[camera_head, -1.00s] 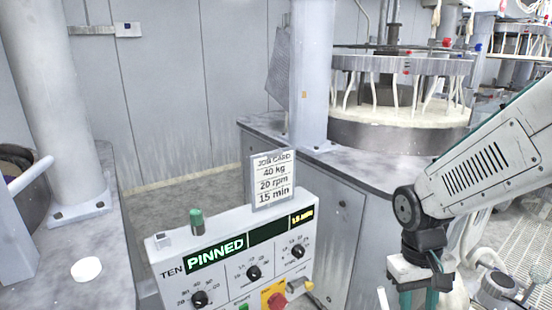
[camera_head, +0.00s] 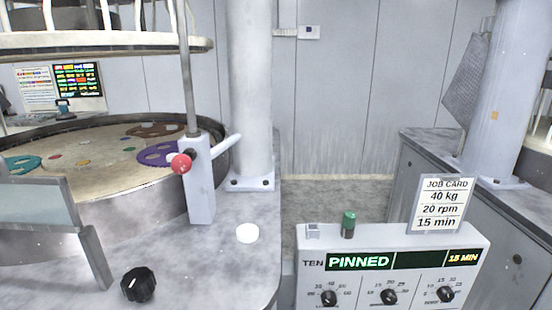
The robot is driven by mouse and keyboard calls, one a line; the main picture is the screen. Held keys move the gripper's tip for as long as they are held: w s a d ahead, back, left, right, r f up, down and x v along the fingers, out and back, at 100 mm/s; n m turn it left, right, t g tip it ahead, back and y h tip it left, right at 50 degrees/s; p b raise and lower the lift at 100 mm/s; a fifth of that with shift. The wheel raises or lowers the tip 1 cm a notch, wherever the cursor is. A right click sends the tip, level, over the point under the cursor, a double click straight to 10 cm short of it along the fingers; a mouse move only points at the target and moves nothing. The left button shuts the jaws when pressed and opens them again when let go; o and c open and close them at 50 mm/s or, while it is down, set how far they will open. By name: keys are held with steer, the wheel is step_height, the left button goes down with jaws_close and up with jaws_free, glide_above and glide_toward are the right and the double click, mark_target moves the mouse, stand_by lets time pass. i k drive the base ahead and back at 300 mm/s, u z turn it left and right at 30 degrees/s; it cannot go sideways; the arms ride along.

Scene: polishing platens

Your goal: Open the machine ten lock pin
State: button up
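The machine ten control panel (camera_head: 400,246) stands at the lower right. Its display (camera_head: 359,262) reads PINNED beside the label TEN. On the left, a grey post (camera_head: 199,190) stands at the edge of a round platen (camera_head: 90,150). A red round knob (camera_head: 181,163) with a black part beside it sits on this post, and a light grey handle bar (camera_head: 226,146) slants up to the right from it. I cannot tell for certain which part is the lock pin. My gripper is not in view.
A white round disc (camera_head: 247,233) and a black knob (camera_head: 138,285) are on the grey bench. A thick column (camera_head: 250,90) rises behind the post. A job card (camera_head: 440,204) and a green-topped cylinder (camera_head: 348,224) stand on the panel. Bare floor shows behind the panel.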

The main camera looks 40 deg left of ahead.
mark_target(181, 164)
steer(key=u, duration=2.75)
steer(key=i, duration=0.4)
steer(key=z, duration=1.55)
